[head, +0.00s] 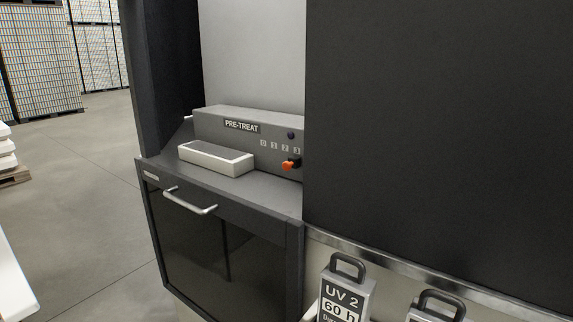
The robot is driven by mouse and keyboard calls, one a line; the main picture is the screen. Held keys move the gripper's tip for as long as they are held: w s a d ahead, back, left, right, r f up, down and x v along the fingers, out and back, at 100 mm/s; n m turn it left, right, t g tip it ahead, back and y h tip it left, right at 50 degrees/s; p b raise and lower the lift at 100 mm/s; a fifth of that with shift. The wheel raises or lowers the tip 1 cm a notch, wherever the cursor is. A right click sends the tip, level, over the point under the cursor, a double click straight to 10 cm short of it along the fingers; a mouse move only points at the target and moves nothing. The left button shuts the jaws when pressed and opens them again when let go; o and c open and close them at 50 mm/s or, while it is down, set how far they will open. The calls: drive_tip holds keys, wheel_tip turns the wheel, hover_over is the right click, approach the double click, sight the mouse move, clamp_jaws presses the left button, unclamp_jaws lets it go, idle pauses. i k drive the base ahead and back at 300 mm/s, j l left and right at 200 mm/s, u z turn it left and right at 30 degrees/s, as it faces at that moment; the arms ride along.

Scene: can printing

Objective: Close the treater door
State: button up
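The treater is a dark cabinet with a grey control box (216,121) on top, labelled PRE-TREAT. The box has numbered marks, a small dark blue button (291,135) and an orange-red and black knob (290,164). Below the counter, the dark front (190,255) carries a pale bar handle (190,204) near its top edge. I take this front to be the treater door. It looks upright within its frame, but I cannot tell whether it is fully shut or whether the dark area is glass or an opening. My gripper is not in view.
A white-rimmed tray (216,153) with a grey top sits on the counter. A large dark panel (440,120) fills the right side. Handled units, one marked UV 2 (342,298), stand at lower right. Stacked pallets (40,60) are far left; open floor (90,190) lies between.

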sight(227, 257)
drive_tip(key=i+j+u, duration=0.2)
drive_tip(key=j+u, duration=0.15)
drive_tip(key=i+j+u, duration=0.35)
drive_tip(key=k+l, duration=0.05)
drive_tip(key=l, duration=0.05)
